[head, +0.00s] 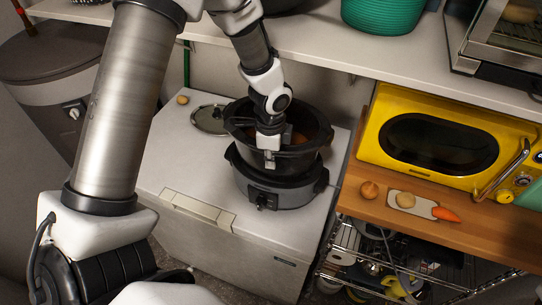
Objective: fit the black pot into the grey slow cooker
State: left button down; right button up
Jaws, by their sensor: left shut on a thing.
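The black pot (309,153) is in my left gripper (269,143), which is shut on it. My gripper covers part of the pot's rim and middle. Something brownish shows inside the pot. The grey slow cooker (291,196) stands on the white chest freezer, with its knob facing front. The pot is upright directly over the cooker and hides most of its opening. I cannot tell whether the pot's base touches the cooker or hangs just above it. My right gripper is not in view.
A glass lid (210,119) and a small round item (183,100) lie on the white chest freezer (160,165). A shelf (330,48) overhangs behind. A yellow microwave (432,142) stands to the right on a wooden top, with a carrot (446,214) in front.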

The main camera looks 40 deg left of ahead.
pick_arm(q)
jog(key=shift+r, duration=0.65)
